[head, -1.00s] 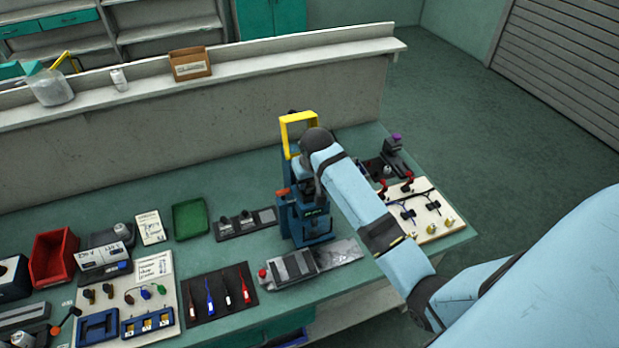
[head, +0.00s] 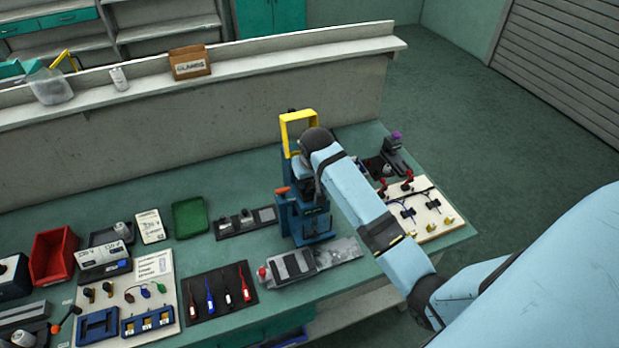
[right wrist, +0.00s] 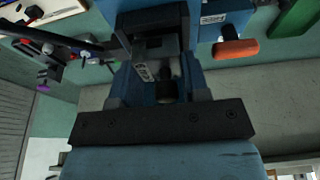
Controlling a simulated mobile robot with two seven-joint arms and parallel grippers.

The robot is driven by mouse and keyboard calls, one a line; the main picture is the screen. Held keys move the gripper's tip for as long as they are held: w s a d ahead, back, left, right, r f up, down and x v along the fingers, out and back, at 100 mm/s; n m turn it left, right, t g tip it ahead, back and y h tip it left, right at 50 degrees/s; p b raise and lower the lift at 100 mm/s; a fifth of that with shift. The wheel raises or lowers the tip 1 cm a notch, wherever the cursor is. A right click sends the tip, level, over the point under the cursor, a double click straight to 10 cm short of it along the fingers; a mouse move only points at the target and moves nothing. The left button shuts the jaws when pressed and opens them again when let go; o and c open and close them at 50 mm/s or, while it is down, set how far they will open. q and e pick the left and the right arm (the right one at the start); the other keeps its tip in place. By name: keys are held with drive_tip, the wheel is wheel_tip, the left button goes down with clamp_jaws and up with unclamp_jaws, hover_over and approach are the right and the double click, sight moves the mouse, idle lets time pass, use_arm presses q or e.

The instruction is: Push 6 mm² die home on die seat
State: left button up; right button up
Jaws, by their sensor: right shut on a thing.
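A blue press (head: 312,230) with a yellow frame (head: 298,120) stands on the bench, left of my right forearm. My right gripper (right wrist: 160,84) is at the press; in the head view my own wrist mostly hides it. In the right wrist view it is shut on a small grey metal block with a light label, which I take as the 6 mm² die (right wrist: 145,71). A dark block of the press (right wrist: 152,18), seemingly the die seat area, lies right beyond the die. I cannot tell whether the die is fully seated. My left gripper is out of view.
An orange handle (right wrist: 235,48) sticks out beside the press. A grey tool with a red knob (head: 292,266) lies in front of it. A cream board (head: 425,212) with red clamps is at the right. A green tray (head: 189,218) and a tool mat (head: 229,312) are left.

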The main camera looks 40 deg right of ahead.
drive_tip(key=shift+s+f, duration=0.1)
drive_tip(key=shift+f, duration=0.45)
idle(1.1)
drive_tip(key=o, duration=1.2)
drive_tip(key=shift+a, duration=0.2)
drive_tip(key=shift+d, duration=0.2)
drive_tip(key=shift+s+f, duration=0.1)
drive_tip(key=shift+c, duration=0.4)
drive_tip(key=shift+d+r, duration=0.25)
drive_tip(key=shift+r, duration=0.9)
drive_tip(key=shift+a+r, duration=0.25)
drive_tip(key=shift+r, duration=0.75)
drive_tip(key=shift+w+r, duration=0.2)
drive_tip(key=shift+r, duration=1.55)
